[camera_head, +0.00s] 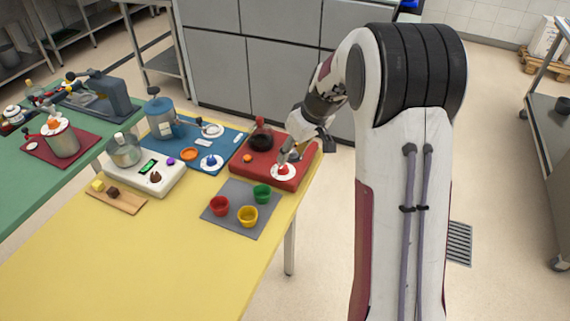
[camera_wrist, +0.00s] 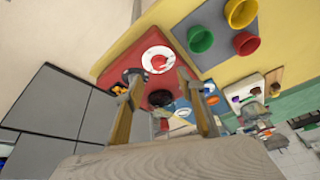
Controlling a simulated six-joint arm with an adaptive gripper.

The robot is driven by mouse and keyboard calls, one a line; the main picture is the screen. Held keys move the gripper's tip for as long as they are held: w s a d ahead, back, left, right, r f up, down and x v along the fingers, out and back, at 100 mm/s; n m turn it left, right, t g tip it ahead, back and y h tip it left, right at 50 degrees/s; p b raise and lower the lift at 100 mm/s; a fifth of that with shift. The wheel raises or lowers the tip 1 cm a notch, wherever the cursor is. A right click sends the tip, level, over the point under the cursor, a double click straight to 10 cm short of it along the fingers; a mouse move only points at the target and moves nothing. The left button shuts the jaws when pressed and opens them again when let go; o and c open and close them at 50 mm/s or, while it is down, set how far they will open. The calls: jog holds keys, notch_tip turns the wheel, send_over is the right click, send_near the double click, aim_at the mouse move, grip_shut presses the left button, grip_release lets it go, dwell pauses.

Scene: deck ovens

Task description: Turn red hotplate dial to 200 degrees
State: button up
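The red hotplate (camera_head: 243,174) sits at the right end of the yellow table and also shows in the wrist view (camera_wrist: 128,52). Its dial is a white disc with a red knob (camera_head: 284,170), on the hotplate's near right part. The dial also shows in the wrist view (camera_wrist: 158,59), where the scale and pointer are too small to read. My gripper (camera_head: 290,156) hangs over the hotplate close to the dial in the head view. In the wrist view its two fingers (camera_wrist: 158,77) are apart with nothing held between them, and the dial lies just beyond the fingertips.
Red (camera_head: 219,205), green (camera_head: 262,193) and yellow (camera_head: 248,215) cups stand on a grey mat in front. The table's near part is clear.

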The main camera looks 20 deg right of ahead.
aim_at(284, 166)
jog(key=shift+w+n, duration=0.15)
jog(key=shift+n, duration=0.35)
jog(key=shift+x, duration=3.85)
jog(key=c, duration=1.1)
